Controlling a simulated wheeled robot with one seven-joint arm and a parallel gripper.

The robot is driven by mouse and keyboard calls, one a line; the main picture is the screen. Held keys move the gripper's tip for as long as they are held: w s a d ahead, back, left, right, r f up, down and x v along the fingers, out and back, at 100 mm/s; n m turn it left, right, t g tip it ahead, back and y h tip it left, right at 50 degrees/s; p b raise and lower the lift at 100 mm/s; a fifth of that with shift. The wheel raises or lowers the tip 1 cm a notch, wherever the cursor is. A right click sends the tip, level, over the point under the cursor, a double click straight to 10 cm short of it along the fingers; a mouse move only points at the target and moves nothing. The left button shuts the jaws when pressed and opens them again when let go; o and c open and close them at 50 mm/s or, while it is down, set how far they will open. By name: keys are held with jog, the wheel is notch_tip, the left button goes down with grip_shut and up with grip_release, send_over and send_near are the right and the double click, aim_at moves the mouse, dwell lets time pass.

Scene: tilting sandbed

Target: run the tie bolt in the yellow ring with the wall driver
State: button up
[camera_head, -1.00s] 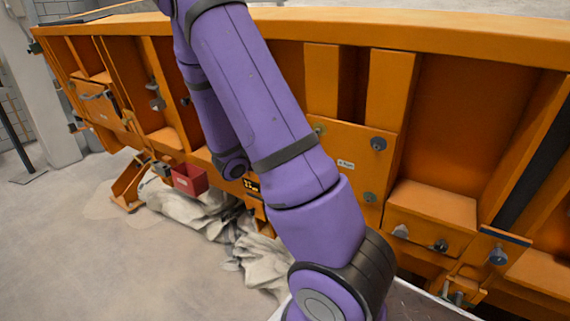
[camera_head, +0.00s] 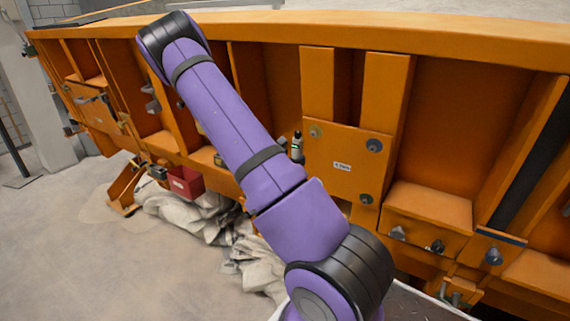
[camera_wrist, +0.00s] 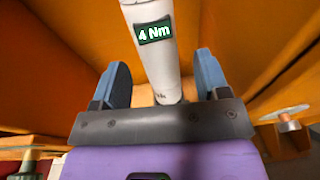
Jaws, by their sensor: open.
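A white cylindrical driver (camera_wrist: 151,50) with a green "4 Nm" display stands between the blue fingers of my gripper (camera_wrist: 162,72) in the wrist view. The fingers are open, with a visible gap on each side of it. In the head view a pale driver (camera_head: 297,147) with a dark tip and green mark stands upright beside my arm, left of a bolted orange plate (camera_head: 345,165); it looks like the same tool. My gripper is hidden behind my arm there. I cannot make out a yellow ring or the tie bolt in it.
The orange ribbed wall has several bolts, including one at the plate's upper right (camera_head: 374,146). A red bin (camera_head: 187,183) hangs low at the left, above crumpled grey cloth (camera_head: 200,215). The floor at left is clear.

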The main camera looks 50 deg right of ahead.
jog(key=shift+d, duration=2.35)
jog(key=shift+c, duration=0.5)
grip_shut()
jog(key=shift+w+r, duration=0.1)
jog(key=shift+r, duration=4.9)
